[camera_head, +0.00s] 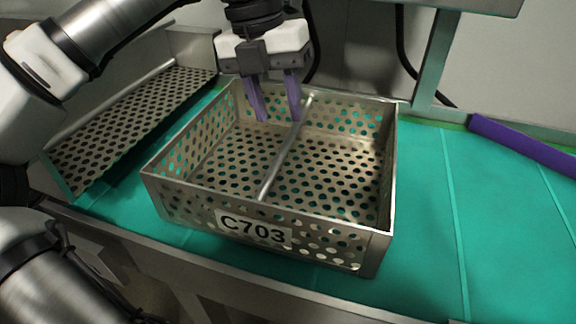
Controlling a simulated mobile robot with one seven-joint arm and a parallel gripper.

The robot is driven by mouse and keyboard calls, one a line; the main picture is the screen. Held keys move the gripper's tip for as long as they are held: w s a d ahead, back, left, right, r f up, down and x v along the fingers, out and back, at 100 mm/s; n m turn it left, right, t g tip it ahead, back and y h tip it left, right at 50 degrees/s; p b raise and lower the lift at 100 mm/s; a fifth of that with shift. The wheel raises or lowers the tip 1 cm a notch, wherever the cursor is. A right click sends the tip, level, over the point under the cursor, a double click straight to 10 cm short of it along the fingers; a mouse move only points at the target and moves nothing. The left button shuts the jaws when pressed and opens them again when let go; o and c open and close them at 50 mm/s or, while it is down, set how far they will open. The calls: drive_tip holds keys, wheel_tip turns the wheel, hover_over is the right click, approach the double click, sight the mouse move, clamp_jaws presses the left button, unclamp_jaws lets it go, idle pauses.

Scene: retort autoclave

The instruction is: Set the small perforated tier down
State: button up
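A rectangular perforated metal tier (372,249) with a label reading C703 is in the middle of the view, on the green surface. A round metal bar (283,157) crosses it from its front wall to its back wall. My gripper (277,118) points down with its purple fingers spread apart, over the back left part of the tier. Nothing shows between the fingers. The right fingertip overlaps the bar in the picture; I cannot tell whether they touch.
Another perforated metal piece (125,130) lies at the left, close to the tier. A purple bar (525,146) lies along the back right. Metal frame posts (434,60) and dark cables stand behind. The green surface (480,230) to the right is clear. A metal edge (230,277) runs along the front.

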sight(286, 141)
drive_tip(key=f, duration=0.2)
drive_tip(key=d+f, duration=0.1)
drive_tip(key=f, duration=0.1)
drive_tip(key=shift+s+f, duration=0.1)
drive_tip(key=shift+d+f+p, duration=0.2)
drive_tip(key=shift+f+p, duration=0.3)
drive_tip(key=shift+f, duration=0.8)
drive_tip(key=shift+d+f+p, duration=0.2)
drive_tip(key=shift+f+p, duration=0.3)
drive_tip(key=shift+f, duration=0.8)
clamp_jaws()
drive_tip(key=shift+r, duration=0.1)
